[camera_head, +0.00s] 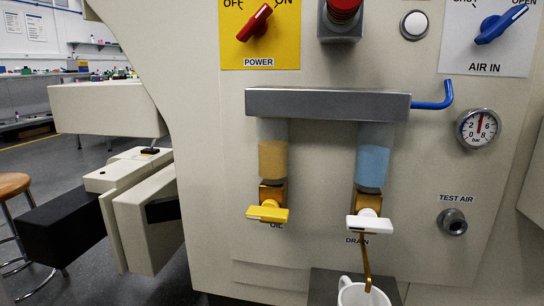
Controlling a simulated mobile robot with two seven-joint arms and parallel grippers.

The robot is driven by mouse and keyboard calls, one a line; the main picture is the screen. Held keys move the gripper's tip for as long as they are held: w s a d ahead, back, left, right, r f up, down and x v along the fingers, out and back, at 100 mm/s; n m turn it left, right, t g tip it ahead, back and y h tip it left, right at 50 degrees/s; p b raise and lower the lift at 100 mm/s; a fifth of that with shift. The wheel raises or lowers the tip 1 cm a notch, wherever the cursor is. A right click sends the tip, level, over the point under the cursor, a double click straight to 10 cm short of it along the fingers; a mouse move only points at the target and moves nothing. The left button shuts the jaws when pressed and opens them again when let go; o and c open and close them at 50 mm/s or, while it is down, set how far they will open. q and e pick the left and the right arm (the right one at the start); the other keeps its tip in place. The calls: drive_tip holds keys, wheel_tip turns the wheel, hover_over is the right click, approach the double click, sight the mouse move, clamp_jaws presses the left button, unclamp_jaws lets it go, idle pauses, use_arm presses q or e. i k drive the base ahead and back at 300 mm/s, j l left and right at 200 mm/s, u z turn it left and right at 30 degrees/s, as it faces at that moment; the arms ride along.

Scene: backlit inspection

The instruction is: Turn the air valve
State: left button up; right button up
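The air valve handle (500,25) is a blue lever on a white plate (458,62) labelled AIR IN, at the top right. The word at the plate's upper left is cut off by the picture edge. A round pressure gauge (479,129) marked in bar sits below the plate. Its red needle points nearly straight up. Neither of my grippers shows in this view, and nothing touches the lever.
A grey bar (328,104) with a blue elbow pipe (434,104) juts out left of the gauge. Below hang the yellow OIL tap (267,213) and white DRAIN tap (369,225), above a white mug (360,294). The power switch (256,22) is at upper left.

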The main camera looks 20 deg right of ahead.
sight(493, 26)
drive_tip(key=z, duration=1.55)
